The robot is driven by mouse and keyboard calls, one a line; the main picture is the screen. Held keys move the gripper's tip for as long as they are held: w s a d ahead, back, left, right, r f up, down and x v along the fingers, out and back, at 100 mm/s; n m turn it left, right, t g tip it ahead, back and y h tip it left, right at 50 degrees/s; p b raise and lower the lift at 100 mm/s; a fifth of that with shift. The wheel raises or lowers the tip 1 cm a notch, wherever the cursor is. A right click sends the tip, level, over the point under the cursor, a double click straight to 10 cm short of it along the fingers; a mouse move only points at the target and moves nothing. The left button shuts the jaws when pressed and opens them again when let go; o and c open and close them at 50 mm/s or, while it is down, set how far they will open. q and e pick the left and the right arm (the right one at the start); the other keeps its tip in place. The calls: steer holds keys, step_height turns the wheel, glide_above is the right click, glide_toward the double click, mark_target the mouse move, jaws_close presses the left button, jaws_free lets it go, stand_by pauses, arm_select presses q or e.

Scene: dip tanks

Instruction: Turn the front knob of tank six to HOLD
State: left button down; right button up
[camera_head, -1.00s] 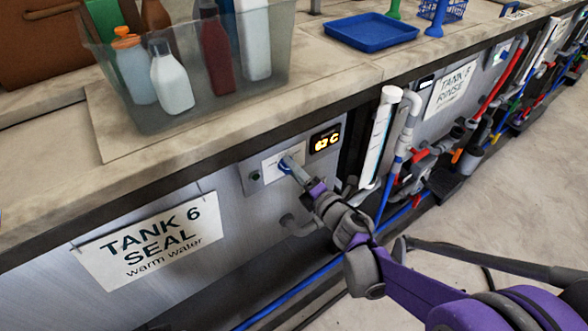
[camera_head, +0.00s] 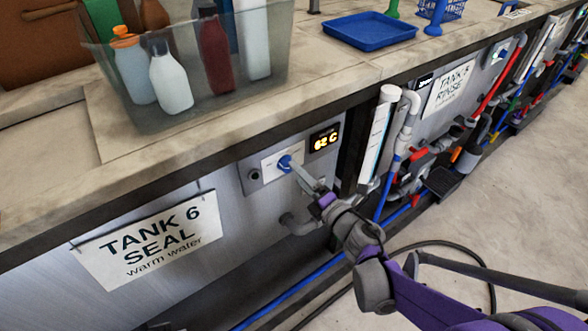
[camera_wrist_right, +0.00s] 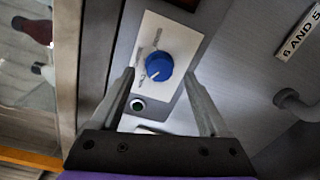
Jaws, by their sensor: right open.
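The blue front knob (camera_head: 285,163) of tank six sits on a white plate (camera_head: 270,166) on the grey tank front, beside a lit orange display (camera_head: 324,139). The "TANK 6 SEAL warm water" sign (camera_head: 152,243) hangs to its left. My right gripper (camera_head: 301,172) is just in front of the knob, apart from it. In the right wrist view, the blue knob (camera_wrist_right: 159,66) lies beyond and between the open fingertips (camera_wrist_right: 160,75); a white pointer mark shows on it. The lettering around it is too small to read surely. My left gripper is not in view.
A clear bin (camera_head: 190,105) of bottles and a blue tray (camera_head: 369,31) stand on the counter above. A grey pipe (camera_head: 298,224) projects below the knob plate. White vertical pipes (camera_head: 379,135) stand right of the panel. The floor at right holds a dark cable.

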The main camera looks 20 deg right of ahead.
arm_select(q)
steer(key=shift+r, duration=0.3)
arm_select(e)
steer(key=v, duration=0.7)
steer(key=shift+s, duration=0.15)
steer(key=s+d+f+m+g+h, duration=0.3)
steer(key=d+m+h, duration=0.5)
steer(key=m, duration=1)
steer(key=s+a+f+m+g+y, duration=0.1)
steer(key=s+a+f+m+g, duration=0.35)
steer(key=s, duration=0.35)
steer(key=s+a+f+m+g+y, duration=0.1)
steer(key=s+a+f+m+g, duration=0.3)
steer(key=s, duration=0.4)
arm_select(q)
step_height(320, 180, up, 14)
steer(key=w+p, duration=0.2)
steer(key=p, duration=1)
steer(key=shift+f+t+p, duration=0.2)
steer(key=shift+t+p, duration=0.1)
steer(key=shift+p, duration=0.05)
arm_select(e)
step_height(320, 180, up, 14)
steer(key=w+n, duration=0.1)
steer(key=w, duration=0.1)
steer(key=shift+w+a, duration=0.15)
